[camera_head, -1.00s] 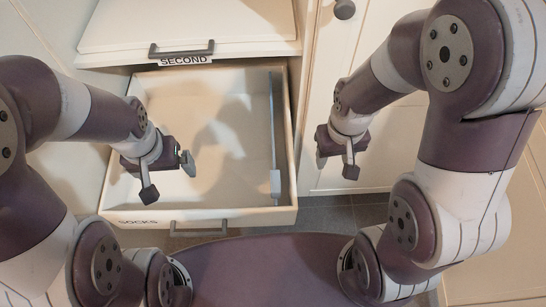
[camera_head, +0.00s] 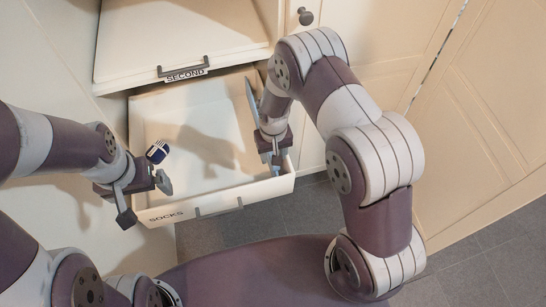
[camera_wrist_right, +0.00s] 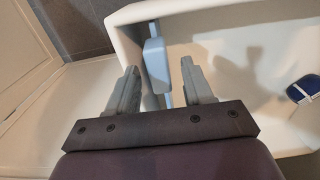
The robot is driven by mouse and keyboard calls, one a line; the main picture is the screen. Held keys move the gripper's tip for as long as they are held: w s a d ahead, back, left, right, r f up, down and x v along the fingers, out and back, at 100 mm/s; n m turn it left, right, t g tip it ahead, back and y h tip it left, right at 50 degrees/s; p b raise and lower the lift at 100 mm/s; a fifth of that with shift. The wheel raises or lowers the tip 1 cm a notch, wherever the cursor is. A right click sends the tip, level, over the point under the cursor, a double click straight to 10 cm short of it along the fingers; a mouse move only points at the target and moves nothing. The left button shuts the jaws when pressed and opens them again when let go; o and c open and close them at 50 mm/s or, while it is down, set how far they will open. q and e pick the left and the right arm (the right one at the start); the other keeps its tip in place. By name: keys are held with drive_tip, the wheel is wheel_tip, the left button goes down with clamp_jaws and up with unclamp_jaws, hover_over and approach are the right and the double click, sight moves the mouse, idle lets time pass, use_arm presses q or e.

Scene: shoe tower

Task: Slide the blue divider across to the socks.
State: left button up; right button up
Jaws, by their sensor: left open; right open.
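The pale blue divider (camera_head: 251,99) runs front to back inside the open drawer, near its right wall. Its handle block (camera_wrist_right: 156,66) shows in the right wrist view between the two fingers of my open right gripper (camera_wrist_right: 160,78); I cannot tell if they touch it. In the head view the right gripper (camera_head: 271,157) is at the divider's front end and partly hides it. The navy and white socks (camera_head: 158,151) lie at the drawer's left side; they also show in the right wrist view (camera_wrist_right: 302,89). My left gripper (camera_head: 144,200) is open and empty near the drawer's front left corner.
The drawer (camera_head: 225,203) is labelled SOCKS and pulled out. A drawer labelled SECOND (camera_head: 190,55) is above it. The drawer floor between divider and socks is bare. A cabinet door with a round knob (camera_head: 305,16) stands to the right.

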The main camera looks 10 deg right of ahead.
wheel_tip(320, 180, down, 2)
drive_tip(key=shift+w+d, duration=0.1)
use_arm(q)
drive_tip(key=shift+w+f, duration=0.1)
drive_tip(key=shift+f, duration=0.05)
